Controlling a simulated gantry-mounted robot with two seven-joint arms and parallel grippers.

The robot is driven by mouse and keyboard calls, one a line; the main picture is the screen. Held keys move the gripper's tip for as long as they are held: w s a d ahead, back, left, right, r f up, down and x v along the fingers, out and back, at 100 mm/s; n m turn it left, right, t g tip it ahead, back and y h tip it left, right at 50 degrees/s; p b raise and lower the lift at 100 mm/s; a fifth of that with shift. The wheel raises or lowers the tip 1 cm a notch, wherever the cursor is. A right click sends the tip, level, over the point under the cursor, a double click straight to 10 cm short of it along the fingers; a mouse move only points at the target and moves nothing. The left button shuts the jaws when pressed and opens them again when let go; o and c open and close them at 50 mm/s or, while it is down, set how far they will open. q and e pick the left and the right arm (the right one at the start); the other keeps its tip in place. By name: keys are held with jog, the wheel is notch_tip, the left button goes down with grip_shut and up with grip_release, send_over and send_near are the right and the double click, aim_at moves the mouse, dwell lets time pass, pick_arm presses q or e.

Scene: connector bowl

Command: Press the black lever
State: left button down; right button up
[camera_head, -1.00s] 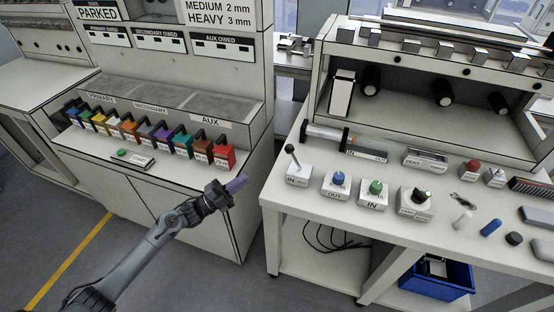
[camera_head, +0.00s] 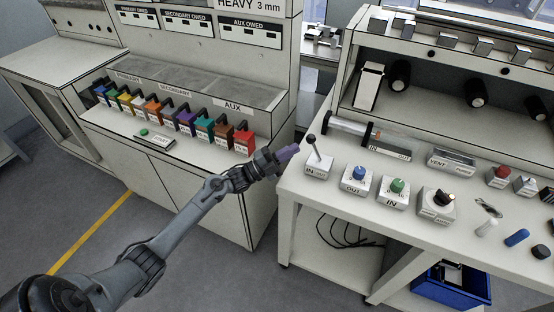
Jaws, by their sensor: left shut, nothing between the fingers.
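A lever with a black ball knob (camera_head: 313,146) stands on a small white block (camera_head: 318,167) at the left end of the right-hand bench. The lever leans a little to the left. My left gripper (camera_head: 289,153) has purple fingertips and is shut and empty. In the picture it is just left of the lever, with a small gap between them. How far apart they are in depth I cannot tell. My right gripper is not in view.
Beside the lever are a blue button (camera_head: 360,173), a green button (camera_head: 397,185) and a block with a black rotary knob (camera_head: 442,198). A clear cylinder (camera_head: 348,127) lies behind it. A blue bin (camera_head: 450,285) stands below the bench.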

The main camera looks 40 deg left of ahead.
aim_at(314, 148)
pick_arm(q)
jog(key=shift+x, duration=1.3)
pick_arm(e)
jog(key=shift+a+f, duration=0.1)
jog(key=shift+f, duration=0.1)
pick_arm(q)
jog(key=shift+r, duration=0.1)
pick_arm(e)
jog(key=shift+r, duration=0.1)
